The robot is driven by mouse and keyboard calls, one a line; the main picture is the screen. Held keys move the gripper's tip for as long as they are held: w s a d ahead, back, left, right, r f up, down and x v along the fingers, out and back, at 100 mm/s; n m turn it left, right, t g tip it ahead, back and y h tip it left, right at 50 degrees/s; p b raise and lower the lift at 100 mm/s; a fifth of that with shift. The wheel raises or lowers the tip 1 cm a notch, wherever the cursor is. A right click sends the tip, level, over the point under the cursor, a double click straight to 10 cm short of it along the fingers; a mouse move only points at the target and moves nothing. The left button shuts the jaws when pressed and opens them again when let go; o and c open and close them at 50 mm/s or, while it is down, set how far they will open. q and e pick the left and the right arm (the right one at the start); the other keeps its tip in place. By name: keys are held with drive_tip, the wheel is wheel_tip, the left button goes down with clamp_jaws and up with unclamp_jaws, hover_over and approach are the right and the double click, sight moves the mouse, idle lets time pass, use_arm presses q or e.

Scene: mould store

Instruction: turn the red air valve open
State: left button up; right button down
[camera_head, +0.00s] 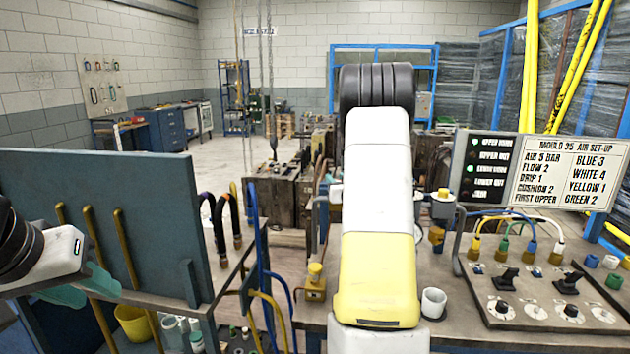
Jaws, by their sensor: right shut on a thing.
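I see no red air valve in the head view; my own right arm covers the middle of the bench. That arm stands upright in the centre, with a black joint on top and white and yellow links. My right gripper does not show. My left gripper (88,289) is at the left edge, in front of the blue-grey panel.
A white cup (433,303) stands close to my right arm. A control box (540,298) with black levers and coloured hoses is at the right, below a set-up sign (568,172).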

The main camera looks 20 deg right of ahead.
drive_tip(key=shift+a+r+n+y, duration=0.1)
drive_tip(key=shift+a+n+y, duration=0.15)
drive_tip(key=shift+n+y, duration=1.05)
drive_tip(key=shift+a+n+y, duration=0.2)
drive_tip(key=shift+n+y, duration=0.6)
drive_tip(key=shift+y, duration=1)
drive_tip(key=shift+a, duration=0.1)
drive_tip(key=c, duration=1)
unclamp_jaws()
drive_tip(key=shift+c, duration=0.2)
drive_tip(key=v, duration=0.7)
drive_tip(key=shift+s, duration=0.4)
